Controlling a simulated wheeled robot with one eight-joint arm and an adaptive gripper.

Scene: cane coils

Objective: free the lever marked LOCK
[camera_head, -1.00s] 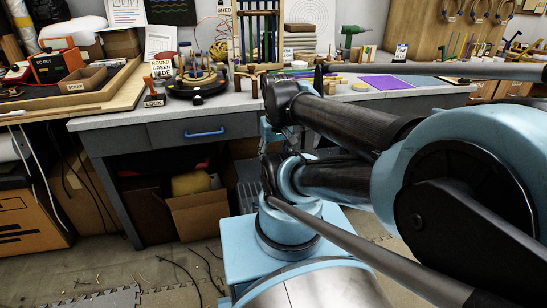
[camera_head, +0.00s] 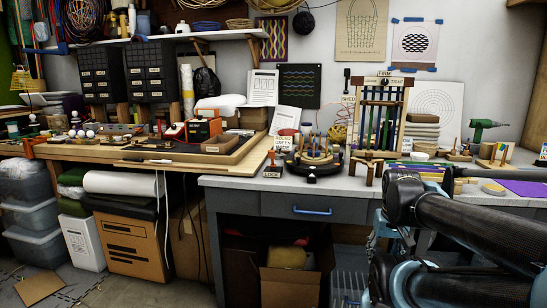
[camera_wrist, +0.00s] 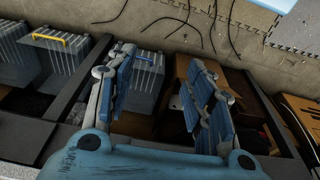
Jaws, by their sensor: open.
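The lever marked LOCK (camera_head: 272,166) is a small upright lever with a reddish handle on a dark labelled block. It stands on the grey bench top, at the left of a round dark turntable-like fixture (camera_head: 313,161). Its exact latch position is too small to tell. My gripper (camera_wrist: 160,62) is open and empty in the wrist view, its two blue-padded fingers spread apart above the space at the bench's lower front. The lever is not in the wrist view. In the head view my arm is at the lower right, well apart from the lever.
A wooden rack (camera_head: 382,120) stands right of the fixture. A wooden-edged board (camera_head: 190,148) with tools lies to the left. Below the bench are a blue-handled drawer (camera_head: 312,211) and an open cardboard box (camera_head: 290,284). The wrist view shows grey bins (camera_wrist: 143,82) and cables on the floor.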

